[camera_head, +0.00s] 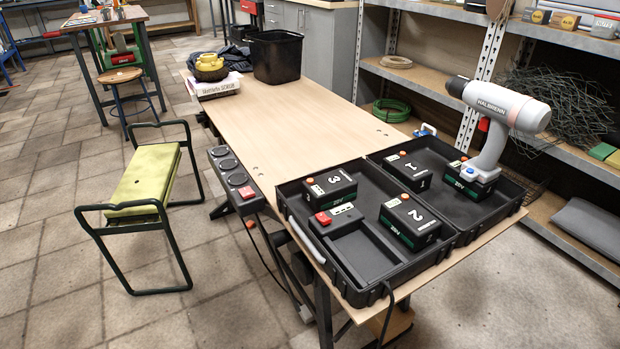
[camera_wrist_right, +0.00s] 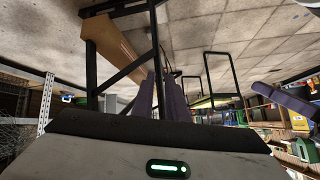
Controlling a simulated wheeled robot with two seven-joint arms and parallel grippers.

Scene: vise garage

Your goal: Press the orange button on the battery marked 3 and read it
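The battery marked 3 (camera_head: 330,188) is a black block with a green stripe. It sits in the back left part of the open black case (camera_head: 468,225), with its orange button (camera_head: 335,179) facing up and clear. Its small indicator panel is too small to read. The battery marked 2 (camera_head: 410,222) and the battery marked 1 (camera_head: 407,171) have similar orange buttons. Neither gripper shows in the head view. In the right wrist view, a grey housing with a green light fills the bottom. Dark upright shapes (camera_wrist_right: 160,98) stand beyond it; I cannot tell their opening.
A white and grey drill (camera_head: 490,115) stands on a battery in the case's right half. A charger with a red switch (camera_head: 323,218) is in front of battery 3. A power strip (camera_head: 236,180) hangs along the table's left edge. The middle tabletop (camera_head: 300,125) is clear.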

